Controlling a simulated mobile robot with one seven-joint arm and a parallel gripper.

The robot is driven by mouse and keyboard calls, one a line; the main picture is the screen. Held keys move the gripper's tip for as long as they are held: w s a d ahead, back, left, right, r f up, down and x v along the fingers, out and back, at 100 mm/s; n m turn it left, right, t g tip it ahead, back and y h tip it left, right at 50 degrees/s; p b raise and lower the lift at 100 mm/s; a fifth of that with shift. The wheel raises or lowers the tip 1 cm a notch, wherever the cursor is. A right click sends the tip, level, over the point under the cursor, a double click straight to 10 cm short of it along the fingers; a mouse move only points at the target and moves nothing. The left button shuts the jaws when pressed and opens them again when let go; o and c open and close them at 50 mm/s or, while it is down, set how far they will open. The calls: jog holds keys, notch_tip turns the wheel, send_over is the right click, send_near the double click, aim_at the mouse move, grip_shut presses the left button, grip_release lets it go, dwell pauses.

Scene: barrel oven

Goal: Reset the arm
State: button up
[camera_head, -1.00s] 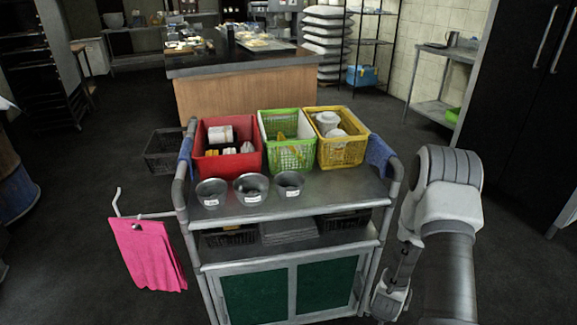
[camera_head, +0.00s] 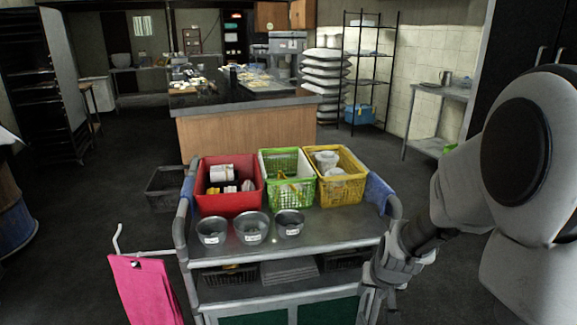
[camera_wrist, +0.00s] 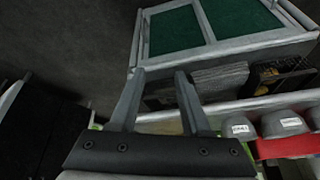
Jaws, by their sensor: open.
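My gripper (camera_wrist: 159,76) is open and empty, its two fingers apart in the wrist view. In the head view my arm comes in from the right, and the gripper hangs beside the cart's right front corner; its fingertips are hard to make out there. The metal cart (camera_head: 335,222) stands just in front of me. The wrist view shows the cart tilted and upside down, with its green door panels (camera_wrist: 174,32) at the top. I cannot tell the exact gap between the gripper and the cart.
On the cart are a red crate (camera_head: 228,207), a green basket (camera_head: 290,191), a yellow basket (camera_head: 334,189) and three metal bowls (camera_head: 251,228). A wooden counter (camera_head: 245,136) stands behind.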

jog(key=s+a+r+n, duration=0.1)
jog(key=s+a+r, duration=0.1)
jog(key=s+r, duration=0.8)
jog(key=s+a+r+n, duration=0.1)
jog(key=s+a+r, duration=0.2)
jog(key=s+r, duration=0.7)
notch_tip(320, 180, up, 18)
jog(key=p, duration=2)
jog(key=shift+s+d, duration=0.15)
jog(key=shift+s, duration=0.05)
